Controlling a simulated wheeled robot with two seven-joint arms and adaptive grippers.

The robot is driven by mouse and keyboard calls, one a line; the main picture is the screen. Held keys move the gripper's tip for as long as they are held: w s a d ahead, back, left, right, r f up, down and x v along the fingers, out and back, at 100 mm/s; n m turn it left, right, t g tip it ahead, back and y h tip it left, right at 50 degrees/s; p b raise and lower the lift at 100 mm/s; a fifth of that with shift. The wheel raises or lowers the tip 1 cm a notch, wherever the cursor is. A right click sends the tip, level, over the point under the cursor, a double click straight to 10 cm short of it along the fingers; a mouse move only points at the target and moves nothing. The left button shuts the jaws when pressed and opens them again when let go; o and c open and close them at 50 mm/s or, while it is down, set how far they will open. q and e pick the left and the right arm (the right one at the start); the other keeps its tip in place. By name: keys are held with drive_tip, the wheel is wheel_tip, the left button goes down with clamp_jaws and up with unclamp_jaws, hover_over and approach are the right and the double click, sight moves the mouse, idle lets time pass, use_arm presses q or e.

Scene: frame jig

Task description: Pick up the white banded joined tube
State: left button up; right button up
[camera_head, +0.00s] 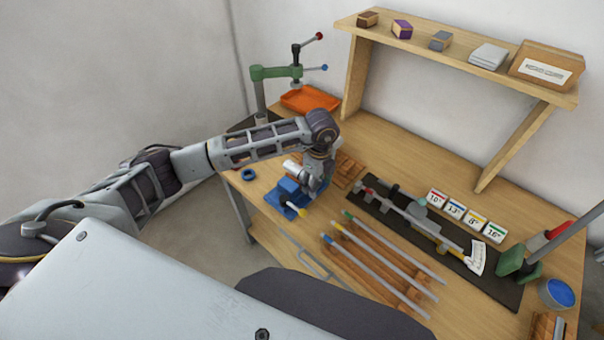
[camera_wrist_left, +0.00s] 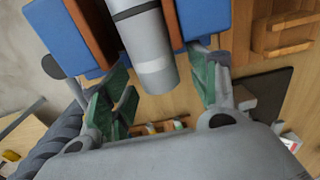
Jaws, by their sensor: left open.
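The white banded joined tube (camera_wrist_left: 152,55) is pale grey-white with a dark band. It sits between the brown-lined jaws of the blue vise (camera_wrist_left: 205,17). In the head view one white end of the tube (camera_head: 291,168) shows above the blue vise (camera_head: 288,194); my gripper and wrist hide the rest. My left gripper (camera_wrist_left: 163,68) is open, with its green-padded fingers on either side of the tube's near end. I see gaps between pads and tube in the wrist view. In the head view the left gripper (camera_head: 314,180) is over the vise. My right gripper is out of view.
A wooden rack with several thin rods (camera_head: 375,265) lies right of the vise. Behind it, a dark mat (camera_head: 505,288) holds a long measuring fixture. A green press (camera_head: 275,73) and orange tray (camera_head: 309,98) stand at the back. A blue ring (camera_head: 248,174) lies left.

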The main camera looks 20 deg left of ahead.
use_arm(q)
clamp_jaws()
idle(0.4)
drive_tip(key=shift+r, duration=0.15)
wheel_tip(320, 180, up, 9)
drive_tip(key=shift+f+b, duration=0.2)
drive_tip(key=shift+b, duration=0.75)
drive_tip(key=shift+r, duration=0.6)
drive_tip(key=shift+f, duration=0.1)
